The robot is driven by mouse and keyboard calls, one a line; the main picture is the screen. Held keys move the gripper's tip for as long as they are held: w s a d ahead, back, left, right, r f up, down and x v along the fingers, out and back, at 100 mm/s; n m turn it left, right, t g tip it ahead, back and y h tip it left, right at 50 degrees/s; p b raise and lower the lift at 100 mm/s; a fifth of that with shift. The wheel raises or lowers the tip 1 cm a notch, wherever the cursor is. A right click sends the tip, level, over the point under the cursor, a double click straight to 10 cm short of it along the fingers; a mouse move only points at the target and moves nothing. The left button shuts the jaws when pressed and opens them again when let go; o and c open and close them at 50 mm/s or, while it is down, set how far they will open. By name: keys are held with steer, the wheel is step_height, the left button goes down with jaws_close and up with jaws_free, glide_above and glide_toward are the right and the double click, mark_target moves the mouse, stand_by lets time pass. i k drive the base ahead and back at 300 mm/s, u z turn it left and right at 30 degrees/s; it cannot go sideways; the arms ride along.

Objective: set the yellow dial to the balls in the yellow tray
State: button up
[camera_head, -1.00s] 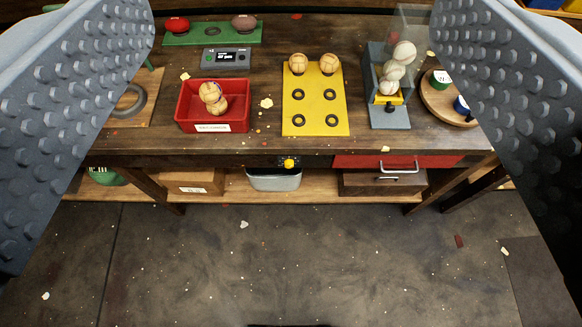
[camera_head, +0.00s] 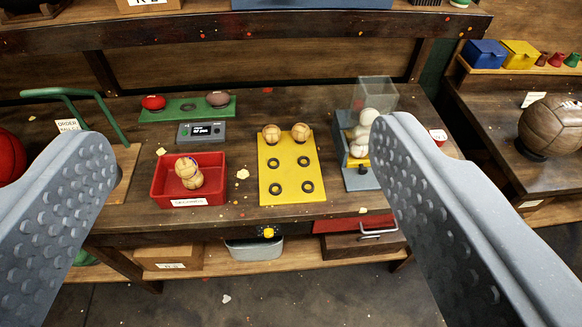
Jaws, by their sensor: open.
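The yellow tray (camera_head: 290,174) lies flat on the workbench in the middle of the view. Two tan leather balls, the left one (camera_head: 271,133) and the right one (camera_head: 300,132), sit in its back row. Its several other ring seats are empty. The yellow dial (camera_head: 268,232) is a small knob on a dark plate on the bench's front edge, below the tray. Its setting is too small to read. My gripper (camera_head: 243,140) is open and empty, its fingers wide apart at the left and right of the picture, touching neither dial nor tray.
A red tray (camera_head: 161,196) with tan balls stands left of the yellow tray. A grey display box (camera_head: 201,133) and a green rack (camera_head: 212,106) stand behind. A blue-grey holder (camera_head: 358,182) with pale balls is at right. Floor space before the bench is clear.

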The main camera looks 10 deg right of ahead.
mark_target(268, 233)
steer(key=z, duration=1.85)
steer(key=k, duration=1.1)
steer(key=u, duration=1.8)
steer(key=i, duration=0.5)
